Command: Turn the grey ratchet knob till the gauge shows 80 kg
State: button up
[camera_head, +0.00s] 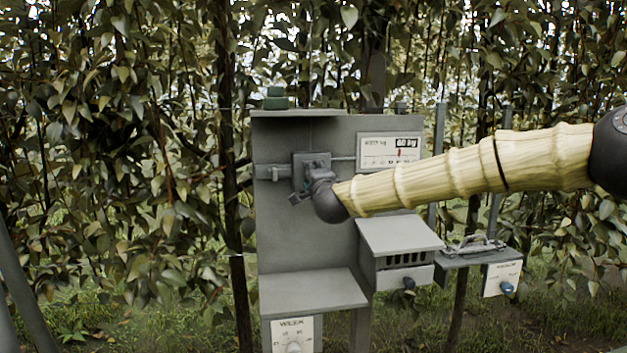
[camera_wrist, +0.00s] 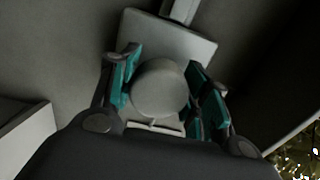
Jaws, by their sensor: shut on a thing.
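The grey ratchet knob (camera_wrist: 158,90) shows in the wrist view as a round grey disc in front of a square grey plate (camera_wrist: 185,42). My gripper (camera_wrist: 160,92) has its teal-padded fingers on both sides of the knob and is shut on it. In the head view my gripper (camera_head: 308,182) is at the ratchet plate (camera_head: 301,160) on the grey panel; the knob is mostly hidden there. The number looks like 60 kg but is too small to be sure.
The grey panel (camera_head: 277,230) has a lower shelf (camera_head: 310,290) and a dial labelled in black (camera_head: 292,335). A grey slotted box (camera_head: 400,235) with a dark knob sits below my arm. A side bracket (camera_head: 502,278) has a blue knob. Leafy trees stand behind.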

dwell(0.3)
jog(key=o, duration=1)
jog(key=v, duration=1.2)
jog(key=shift+f, duration=0.1)
